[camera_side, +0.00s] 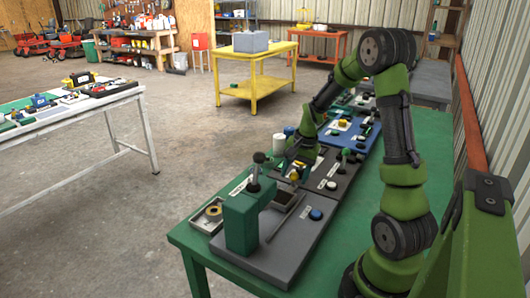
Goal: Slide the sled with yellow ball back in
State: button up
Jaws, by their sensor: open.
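A small yellow ball (294,176) shows at the left part of a dark module plate (322,187) on the green bench (409,200). The sled under it is too small and too covered to make out clearly. My gripper (297,160) is low over the plate, just above and beside this ball, and is open. I cannot tell whether a finger touches the ball. Another yellow knob (342,123) sits farther back, by the blue module plate (352,139).
A grey plate (282,245) with a green upright block (241,217), a black-knobbed lever (258,158) and a blue button (315,214) stands in front. A green-knobbed lever (346,152) rises right of my gripper. White cylinders (280,142) stand left.

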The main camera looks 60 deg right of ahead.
aim_at(275, 203)
grip_shut()
jog(key=a, duration=1)
jog(key=shift+a, duration=0.3)
grip_release()
jog(key=s+r, duration=0.3)
jog(key=r, duration=1.3)
jog(key=shift+d+r, duration=0.35)
